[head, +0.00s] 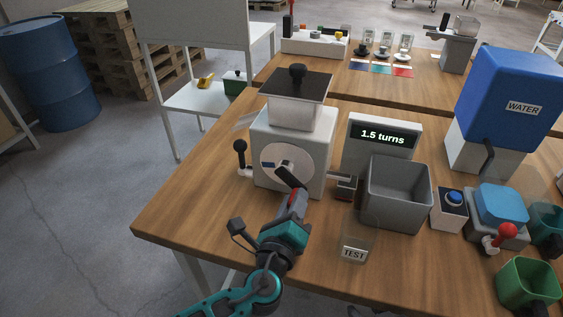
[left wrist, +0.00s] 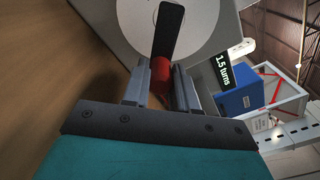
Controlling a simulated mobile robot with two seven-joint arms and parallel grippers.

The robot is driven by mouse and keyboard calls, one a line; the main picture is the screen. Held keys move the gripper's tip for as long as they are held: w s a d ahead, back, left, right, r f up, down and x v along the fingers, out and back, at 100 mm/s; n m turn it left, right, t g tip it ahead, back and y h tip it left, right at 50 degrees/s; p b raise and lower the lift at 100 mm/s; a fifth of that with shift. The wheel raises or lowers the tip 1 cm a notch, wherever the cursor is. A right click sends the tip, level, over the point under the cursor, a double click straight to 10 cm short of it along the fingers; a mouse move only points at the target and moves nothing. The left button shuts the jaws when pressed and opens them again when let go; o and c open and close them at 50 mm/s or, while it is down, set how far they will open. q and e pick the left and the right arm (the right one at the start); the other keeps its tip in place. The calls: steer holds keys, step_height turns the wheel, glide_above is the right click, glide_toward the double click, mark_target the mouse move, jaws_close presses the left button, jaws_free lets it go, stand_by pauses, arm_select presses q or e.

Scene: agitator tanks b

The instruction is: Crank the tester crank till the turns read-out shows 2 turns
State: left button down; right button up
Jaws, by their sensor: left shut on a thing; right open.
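The tester (head: 318,150) is a white box with a dark-topped hopper and a round light disc on its front. Its crank (head: 290,176) has a dark arm on the disc, pointing down and to the right. The read-out (head: 384,137) beside it shows "1.5 turns"; it also shows in the left wrist view (left wrist: 222,70). My left gripper (head: 297,199) is shut on the red crank handle, which shows between its fingers in the left wrist view (left wrist: 160,86). The fingers partly hide the handle. My right gripper is not in view.
A grey open bin (head: 370,205) stands right of the tester, near a short spout (head: 343,180). A black-knobbed lever (head: 240,150) sticks up at the tester's left. A blue-button box (head: 450,207) and a clear "TEST" piece (head: 354,253) are to the right. The table's front left is clear.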

arm_select(q)
steer(key=shift+w+a+f+m, duration=0.15)
steer(key=shift+a+m, duration=0.15)
steer(key=shift+m, duration=0.3)
steer(key=m, duration=0.1)
steer(key=a+m, duration=0.1)
steer(key=m, duration=0.2)
steer(key=shift+w+a+f+m, duration=0.25)
steer(key=shift+a+f+m, duration=0.1)
steer(key=shift+f+m, duration=0.05)
steer(key=m, duration=0.1)
steer(key=a+m, duration=0.1)
steer(key=m, duration=0.1)
steer(key=shift+w+a+f+m, duration=0.2)
steer(key=shift+w+a+m, duration=0.1)
steer(key=shift+a+m, duration=0.1)
jaws_free()
steer(key=shift+s+d+f, duration=0.15)
steer(key=shift+f, duration=0.05)
